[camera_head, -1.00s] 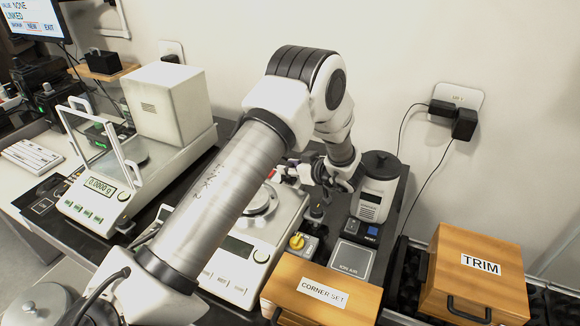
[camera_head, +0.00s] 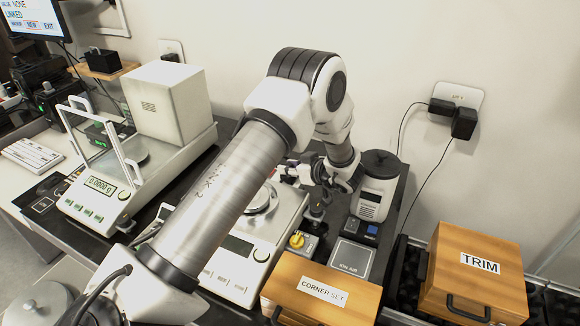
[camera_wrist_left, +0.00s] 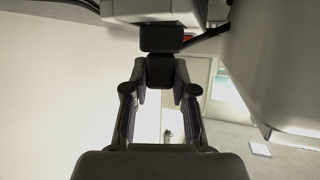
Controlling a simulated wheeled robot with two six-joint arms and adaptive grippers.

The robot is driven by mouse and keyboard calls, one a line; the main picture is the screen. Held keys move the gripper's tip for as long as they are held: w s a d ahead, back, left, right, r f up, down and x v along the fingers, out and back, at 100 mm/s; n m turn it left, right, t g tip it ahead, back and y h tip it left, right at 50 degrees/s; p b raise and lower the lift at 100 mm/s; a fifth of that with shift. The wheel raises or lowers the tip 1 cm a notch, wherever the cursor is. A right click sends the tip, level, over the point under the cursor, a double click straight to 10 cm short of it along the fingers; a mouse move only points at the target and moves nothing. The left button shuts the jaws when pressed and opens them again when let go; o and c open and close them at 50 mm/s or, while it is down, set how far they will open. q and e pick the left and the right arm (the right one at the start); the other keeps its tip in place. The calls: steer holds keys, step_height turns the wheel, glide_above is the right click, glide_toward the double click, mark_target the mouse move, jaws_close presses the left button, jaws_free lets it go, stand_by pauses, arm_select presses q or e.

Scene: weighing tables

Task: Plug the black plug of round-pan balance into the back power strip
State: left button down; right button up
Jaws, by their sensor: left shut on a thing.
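The round-pan balance (camera_head: 232,268) stands mid-table in the head view, its round pan (camera_head: 262,200) partly behind my left arm. My left gripper (camera_head: 308,172) is behind the pan, near the back of the table. In the left wrist view its fingers (camera_wrist_left: 160,82) are shut on a small black block, which appears to be the black plug (camera_wrist_left: 160,72). The plug is against or very near another dark block (camera_wrist_left: 160,38) under a pale body (camera_wrist_left: 150,10); contact cannot be told. A white piece (camera_head: 284,172) shows beside the gripper, possibly the back power strip. My right gripper is not in view.
A grey canister device (camera_head: 372,200) stands close right of the gripper. Wooden boxes marked CORNER SET (camera_head: 320,296) and TRIM (camera_head: 475,275) are at front right. Another balance (camera_head: 100,205) and a white box (camera_head: 165,95) stand left. A wall outlet (camera_head: 458,97) holds black adapters.

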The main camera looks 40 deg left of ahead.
arm_select(q)
steer(key=c, duration=0.9)
jaws_free()
steer(key=shift+f, duration=0.1)
steer(key=shift+o, duration=0.2)
